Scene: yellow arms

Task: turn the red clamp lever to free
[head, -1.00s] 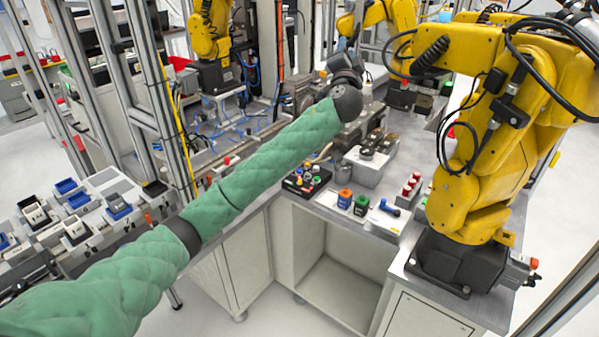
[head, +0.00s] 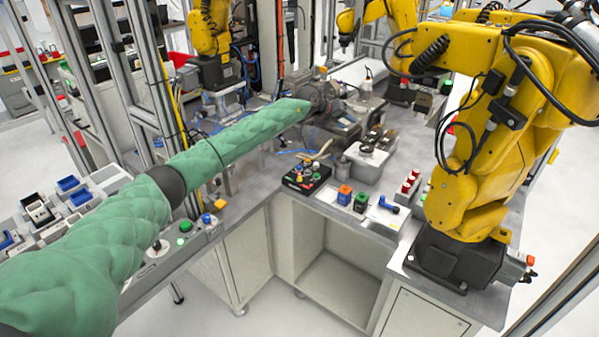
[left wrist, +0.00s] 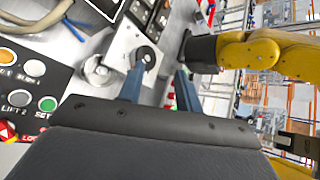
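I cannot pick out the red clamp lever with certainty in either view. In the left wrist view, a small red part (left wrist: 170,99) shows between my left gripper's fingers, partly hidden; I cannot tell what it is. My left gripper (left wrist: 165,64) is open there, its two blue-grey fingers apart with nothing clearly held. Its left fingertip overlaps a round grey piece with a dark centre. In the head view, the green-sleeved left arm reaches toward the grey fixtures at the back of the bench, where its gripper is hard to make out. My right gripper is not in view.
A button box (head: 305,178), an orange block (head: 344,193), a green block (head: 361,202) and a box with red buttons (head: 411,182) stand on the bench. A large yellow robot arm (head: 480,150) stands at right. A labelled button panel (left wrist: 30,85) lies left in the wrist view.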

